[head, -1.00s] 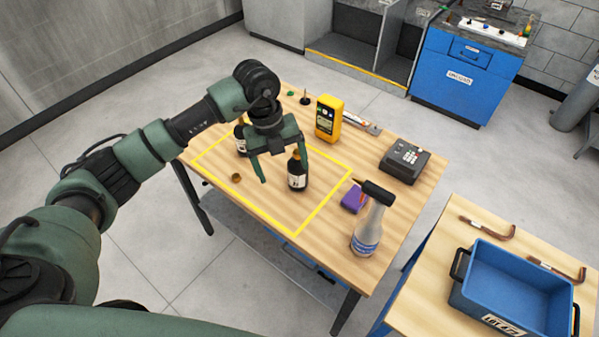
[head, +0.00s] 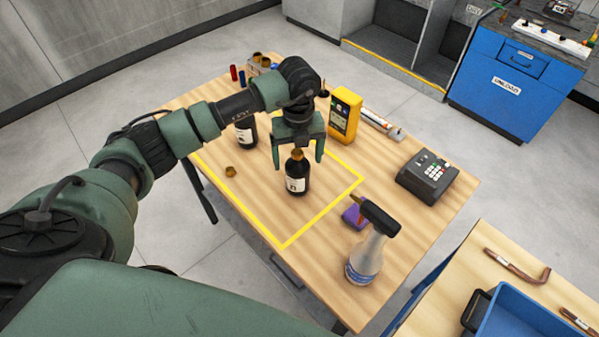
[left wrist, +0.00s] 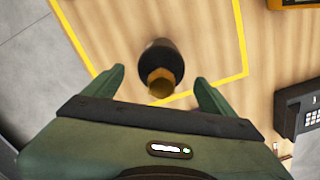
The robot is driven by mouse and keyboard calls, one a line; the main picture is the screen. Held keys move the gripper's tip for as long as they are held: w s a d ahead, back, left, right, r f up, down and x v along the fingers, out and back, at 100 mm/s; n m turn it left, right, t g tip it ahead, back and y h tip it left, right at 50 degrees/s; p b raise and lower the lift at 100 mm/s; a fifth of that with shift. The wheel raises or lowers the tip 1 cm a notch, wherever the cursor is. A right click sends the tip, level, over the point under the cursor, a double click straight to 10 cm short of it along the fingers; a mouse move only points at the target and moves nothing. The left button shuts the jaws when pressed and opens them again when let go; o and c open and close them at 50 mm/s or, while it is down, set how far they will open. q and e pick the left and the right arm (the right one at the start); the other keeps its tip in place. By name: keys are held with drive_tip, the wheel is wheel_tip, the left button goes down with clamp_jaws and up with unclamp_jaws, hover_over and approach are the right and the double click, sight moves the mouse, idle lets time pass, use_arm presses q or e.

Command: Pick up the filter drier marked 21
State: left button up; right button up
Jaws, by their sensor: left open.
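A black filter drier (head: 297,183) with a white label and a copper-coloured top stands upright inside the yellow outline on the wooden table. Its label is too small to read surely. A second dark drier (head: 246,134) with a white label stands farther back left, partly hidden by my left arm. My left gripper (head: 298,164) is open above the front drier, its fingers on either side of the top. In the left wrist view the drier (left wrist: 162,64) shows between and just beyond the open fingertips (left wrist: 160,77). My right gripper is not seen.
A small brass cap (head: 231,171) lies left of the front drier. A yellow meter (head: 345,114) stands behind it. A spray bottle (head: 366,256), a purple block (head: 354,214) and a black keypad device (head: 427,176) are to the right. A blue bin (head: 530,320) sits on the neighbouring table.

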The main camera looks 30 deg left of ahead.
use_arm(q)
drive_tip(key=shift+a+f+p, duration=0.2)
drive_tip(key=shift+f+p, duration=0.65)
drive_tip(key=shift+f, duration=0.25)
drive_tip(key=shift+w+d+f, duration=0.1)
drive_tip(key=shift+w+f, duration=0.05)
drive_tip(key=shift+f, duration=0.45)
drive_tip(key=shift+w+f, duration=0.1)
drive_tip(key=shift+f, duration=0.65)
clamp_jaws()
drive_tip(key=shift+r, duration=0.1)
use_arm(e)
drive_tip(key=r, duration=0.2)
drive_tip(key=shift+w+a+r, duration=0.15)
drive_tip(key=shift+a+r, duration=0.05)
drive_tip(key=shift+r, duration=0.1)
